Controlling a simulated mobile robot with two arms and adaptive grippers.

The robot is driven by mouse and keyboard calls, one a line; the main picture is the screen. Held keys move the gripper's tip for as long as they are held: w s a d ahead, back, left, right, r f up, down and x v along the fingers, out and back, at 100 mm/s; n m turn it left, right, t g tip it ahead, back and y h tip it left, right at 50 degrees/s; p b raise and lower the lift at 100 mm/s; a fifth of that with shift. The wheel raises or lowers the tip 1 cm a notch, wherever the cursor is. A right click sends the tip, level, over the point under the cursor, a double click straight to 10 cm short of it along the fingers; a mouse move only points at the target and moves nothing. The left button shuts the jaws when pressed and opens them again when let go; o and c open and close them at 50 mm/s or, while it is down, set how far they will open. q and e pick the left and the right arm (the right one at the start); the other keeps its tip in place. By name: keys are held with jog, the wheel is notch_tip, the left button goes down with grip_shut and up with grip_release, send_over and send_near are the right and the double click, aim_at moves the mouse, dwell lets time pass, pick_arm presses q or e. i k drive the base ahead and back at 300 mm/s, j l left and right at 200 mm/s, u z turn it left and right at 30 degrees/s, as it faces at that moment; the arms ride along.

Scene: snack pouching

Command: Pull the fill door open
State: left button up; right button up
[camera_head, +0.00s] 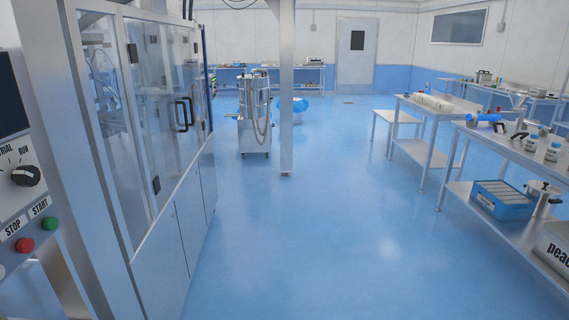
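The machine on the left has framed clear doors along its side. A clear door panel (158,95) has dark hinges on its left edge and a black upright handle (181,115) near its right edge. A second black handle (191,111) stands close beside it on the neighbouring narrower panel (194,70). The panels look shut. No label tells which one is the fill door. Neither of my grippers is in view.
A control panel with a black knob (26,176), a red button (25,245) and a green button (50,223) is close at left. A steel post (287,90) and a wheeled steel unit (254,112) stand ahead. Benches (500,140) line the right. The blue floor between is clear.

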aim_at(199, 126)
jog(key=i, duration=2.1)
